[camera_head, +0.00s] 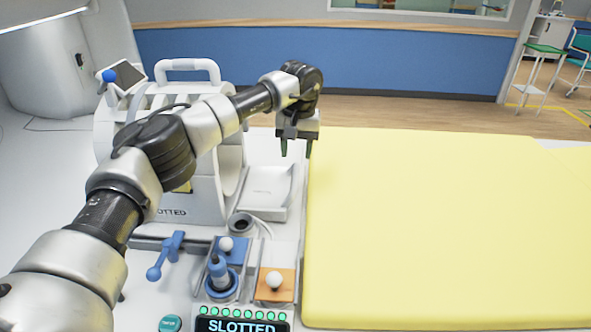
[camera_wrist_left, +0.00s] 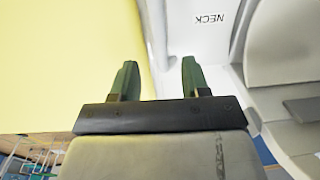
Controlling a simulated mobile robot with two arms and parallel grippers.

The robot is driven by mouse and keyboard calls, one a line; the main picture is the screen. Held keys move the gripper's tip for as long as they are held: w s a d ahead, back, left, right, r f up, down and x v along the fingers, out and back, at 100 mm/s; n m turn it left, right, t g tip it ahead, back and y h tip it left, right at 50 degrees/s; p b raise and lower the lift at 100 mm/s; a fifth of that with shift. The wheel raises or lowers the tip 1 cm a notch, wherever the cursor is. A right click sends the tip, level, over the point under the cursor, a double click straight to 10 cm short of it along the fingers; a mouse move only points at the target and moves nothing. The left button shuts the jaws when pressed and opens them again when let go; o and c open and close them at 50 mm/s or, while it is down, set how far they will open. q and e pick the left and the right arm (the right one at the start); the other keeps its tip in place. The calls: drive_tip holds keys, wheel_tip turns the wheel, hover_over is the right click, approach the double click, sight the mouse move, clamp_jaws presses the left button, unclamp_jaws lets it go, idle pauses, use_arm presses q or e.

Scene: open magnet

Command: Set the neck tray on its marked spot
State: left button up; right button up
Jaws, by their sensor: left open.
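A white tray-like piece (camera_head: 266,188) with a raised, curved right side lies between the white ring-shaped device and the yellow pad in the head view. In the left wrist view a white surface (camera_wrist_left: 205,40) carries the word NECK; I cannot tell whether this is the tray or its marked spot. My left gripper (camera_head: 296,149) is open and empty, fingers pointing down, above the far end of the white piece near the pad's edge. Its two green fingers show apart in the left wrist view (camera_wrist_left: 160,78). My right gripper is not in view.
The white ring-shaped device (camera_head: 228,160) stands left of the tray, partly hidden by my left arm. The yellow pad (camera_head: 430,230) is clear and fills the right. A control panel (camera_head: 243,325) reading SLOTTED, a blue knob (camera_head: 221,277) and an orange block (camera_head: 275,290) are in front.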

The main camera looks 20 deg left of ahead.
use_arm(q)
drive_tip(key=shift+r, duration=1.55)
